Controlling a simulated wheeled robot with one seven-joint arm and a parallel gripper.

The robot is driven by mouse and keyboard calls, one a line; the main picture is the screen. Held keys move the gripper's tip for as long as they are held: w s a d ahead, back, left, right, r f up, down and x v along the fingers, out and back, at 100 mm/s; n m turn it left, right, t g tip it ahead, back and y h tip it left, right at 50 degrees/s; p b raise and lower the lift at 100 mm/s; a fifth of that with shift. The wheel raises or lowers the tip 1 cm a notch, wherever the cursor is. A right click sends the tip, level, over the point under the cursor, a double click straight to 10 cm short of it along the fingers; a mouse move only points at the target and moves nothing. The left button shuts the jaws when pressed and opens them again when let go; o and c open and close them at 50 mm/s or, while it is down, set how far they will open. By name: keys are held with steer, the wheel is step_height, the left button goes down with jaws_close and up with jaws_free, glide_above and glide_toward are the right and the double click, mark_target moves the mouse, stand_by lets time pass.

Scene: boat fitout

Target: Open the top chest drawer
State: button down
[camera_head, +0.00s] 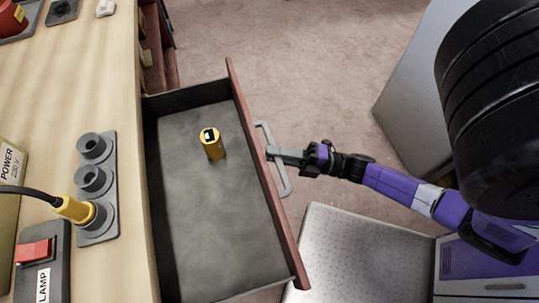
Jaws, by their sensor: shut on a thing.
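The top chest drawer (188,239) is pulled out from under the wooden worktop. Its grey inside shows, with dark side walls and a reddish front panel (285,229). A yellow cylinder with a dark top (213,149) stands in the drawer, towards its far half. A grey bar handle (285,182) is on the outer face of the front panel. My gripper (276,154) reaches in from the right and is shut on the handle. My purple and black arm extends to the right behind it.
The wooden worktop (108,55) on the left carries grey sockets (93,178) with a yellow plug (75,210), a red switch (36,252) and a POWER box (10,165). A grey cabinet (420,90) stands at right. Pinkish carpet (300,50) lies clear beyond the drawer.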

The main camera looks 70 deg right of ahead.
steer(key=c, duration=1.6)
jaws_free()
steer(key=shift+s, duration=0.1)
steer(key=b+v, duration=0.1)
steer(key=v, duration=0.6)
steer(key=shift+s+f, duration=0.15)
steer(key=shift+s, duration=0.15)
